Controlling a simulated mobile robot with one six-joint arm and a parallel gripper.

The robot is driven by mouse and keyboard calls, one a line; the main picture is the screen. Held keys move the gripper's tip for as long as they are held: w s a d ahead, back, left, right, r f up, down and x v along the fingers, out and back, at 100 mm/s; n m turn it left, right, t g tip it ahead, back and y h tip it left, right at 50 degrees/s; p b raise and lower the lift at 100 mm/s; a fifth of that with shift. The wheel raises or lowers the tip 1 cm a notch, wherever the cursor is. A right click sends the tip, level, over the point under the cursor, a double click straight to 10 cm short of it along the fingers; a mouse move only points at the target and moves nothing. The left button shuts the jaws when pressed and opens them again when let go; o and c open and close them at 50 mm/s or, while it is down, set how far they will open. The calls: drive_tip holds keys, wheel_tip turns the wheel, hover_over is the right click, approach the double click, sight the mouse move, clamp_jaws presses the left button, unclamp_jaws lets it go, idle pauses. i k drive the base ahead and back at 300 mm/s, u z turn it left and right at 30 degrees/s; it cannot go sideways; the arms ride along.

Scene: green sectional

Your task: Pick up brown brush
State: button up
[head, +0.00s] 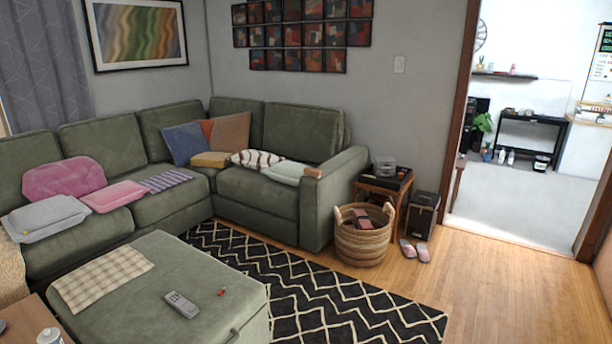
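No brush can be made out with certainty. A small brown object (312,172) lies at the right end of the green sectional (270,205), by the white cushion and the sofa's right arm. It may be the brown brush, but it is too small to tell. My gripper is not in view.
A green ottoman (210,265) in front holds a grey remote (182,304), a small red item (222,292) and a checked cloth (102,277). A wicker basket (362,243), side table (378,190) and slippers (415,251) stand right of the sofa. Wooden floor (500,280) is clear towards the doorway.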

sight(314, 173)
drive_tip(key=z, duration=0.1)
drive_tip(key=i, duration=0.95)
drive_tip(key=u, duration=1.4)
drive_tip(key=k, duration=0.1)
drive_tip(key=z, duration=2.45)
drive_tip(key=i, duration=1)
drive_tip(key=z, duration=0.05)
